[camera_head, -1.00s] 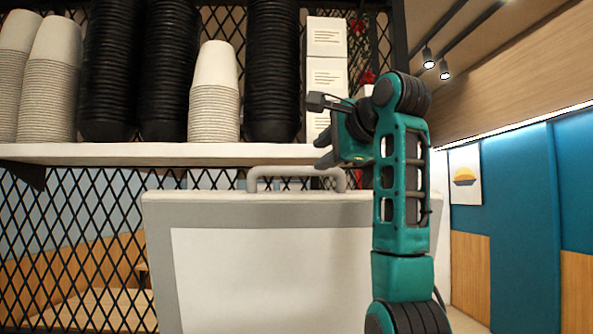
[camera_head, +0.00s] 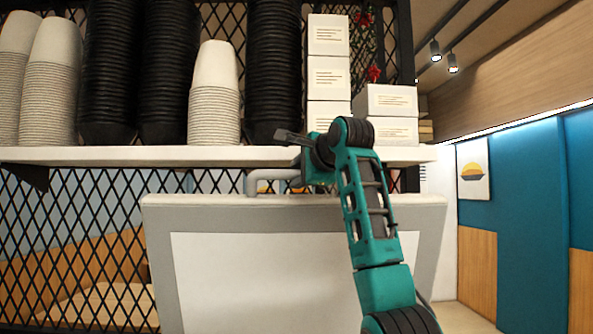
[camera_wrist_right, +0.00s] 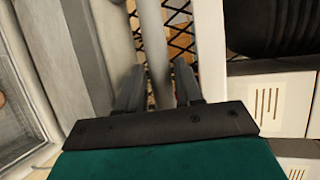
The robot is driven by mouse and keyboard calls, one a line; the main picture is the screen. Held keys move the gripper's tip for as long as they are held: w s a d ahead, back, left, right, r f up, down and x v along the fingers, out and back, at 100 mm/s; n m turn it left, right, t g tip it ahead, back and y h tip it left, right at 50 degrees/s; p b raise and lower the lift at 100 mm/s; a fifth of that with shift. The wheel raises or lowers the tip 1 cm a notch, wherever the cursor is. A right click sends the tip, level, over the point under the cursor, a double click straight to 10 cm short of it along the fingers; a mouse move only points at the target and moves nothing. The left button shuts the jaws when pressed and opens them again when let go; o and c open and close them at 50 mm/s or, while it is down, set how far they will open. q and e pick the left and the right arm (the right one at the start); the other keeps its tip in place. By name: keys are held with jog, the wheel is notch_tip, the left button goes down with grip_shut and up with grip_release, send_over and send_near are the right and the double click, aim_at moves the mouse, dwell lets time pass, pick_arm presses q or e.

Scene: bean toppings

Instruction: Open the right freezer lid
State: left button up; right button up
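The freezer lid (camera_head: 265,265) stands raised, its pale panel facing me, below the shelf. Its grey tube handle (camera_head: 255,180) runs along the top edge. My right gripper (camera_head: 302,178) is at the right part of this handle, its fingers mostly hidden by my arm. In the right wrist view, the handle bar (camera_wrist_right: 152,45) passes between the two dark fingers of the right gripper (camera_wrist_right: 158,78). The fingers look spread on either side of the bar; contact is hard to judge. My left gripper is not in view.
A white shelf (camera_head: 120,156) runs just above the handle, close to my right gripper. It holds stacks of black bowls (camera_head: 273,75), pale cups (camera_head: 213,100) and white boxes (camera_head: 328,78). A black mesh (camera_head: 85,240) stands behind. Free room lies to the right of the lid.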

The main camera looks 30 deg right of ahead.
jog(key=shift+x, duration=0.85)
jog(key=shift+c, duration=0.3)
grip_shut()
